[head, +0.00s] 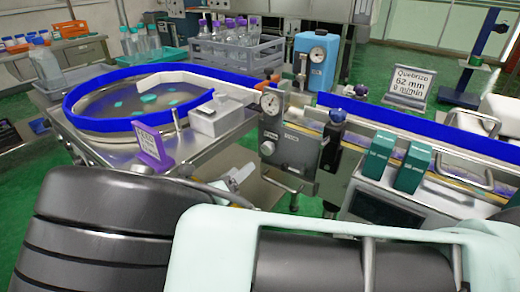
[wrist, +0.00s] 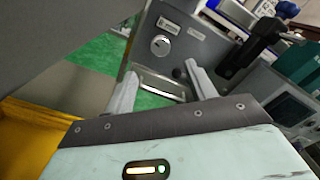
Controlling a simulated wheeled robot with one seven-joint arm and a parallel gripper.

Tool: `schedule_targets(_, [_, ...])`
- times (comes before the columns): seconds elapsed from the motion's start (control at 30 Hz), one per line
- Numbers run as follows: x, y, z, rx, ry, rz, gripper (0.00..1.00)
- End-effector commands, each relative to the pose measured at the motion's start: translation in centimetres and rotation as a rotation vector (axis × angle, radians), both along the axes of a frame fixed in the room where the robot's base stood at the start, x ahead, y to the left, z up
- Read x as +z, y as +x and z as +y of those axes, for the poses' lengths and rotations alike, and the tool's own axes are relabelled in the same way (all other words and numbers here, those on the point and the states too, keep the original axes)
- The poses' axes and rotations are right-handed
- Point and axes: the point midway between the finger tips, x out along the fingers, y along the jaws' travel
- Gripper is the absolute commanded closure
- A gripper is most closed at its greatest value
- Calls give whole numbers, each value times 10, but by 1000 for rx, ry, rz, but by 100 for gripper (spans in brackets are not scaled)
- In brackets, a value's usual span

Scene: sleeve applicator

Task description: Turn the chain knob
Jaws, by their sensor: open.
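A grey control box (head: 292,152) stands under the conveyor's edge in the head view, with a small round knob (head: 268,148) on its front. In the wrist view a round silver knob (wrist: 161,45) sits on a grey panel, below a small label (wrist: 168,26) too small to read. It looks like the chain knob. My gripper (wrist: 160,70) is open and empty. Its two pale fingers point towards the panel, with the knob ahead of the gap and apart from both.
A black clamp handle (wrist: 240,58) stands right of the knob in the wrist view. A turntable with a blue rim (head: 80,92) is at left, and green sensor blocks (head: 378,155) are at right.

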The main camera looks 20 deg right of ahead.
Motion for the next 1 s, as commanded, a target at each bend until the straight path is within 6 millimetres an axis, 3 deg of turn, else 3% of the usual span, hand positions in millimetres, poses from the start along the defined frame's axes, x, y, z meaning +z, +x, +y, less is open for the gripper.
schedule_targets(0.2, [0, 28, -39, -4, 0, -1, 44])
schedule_targets(0.5, [-1, 58, -80, -3, 1, -1, 44])
schedule_targets(1.0, [0, 67, -92, 0, 3, 0, 44])
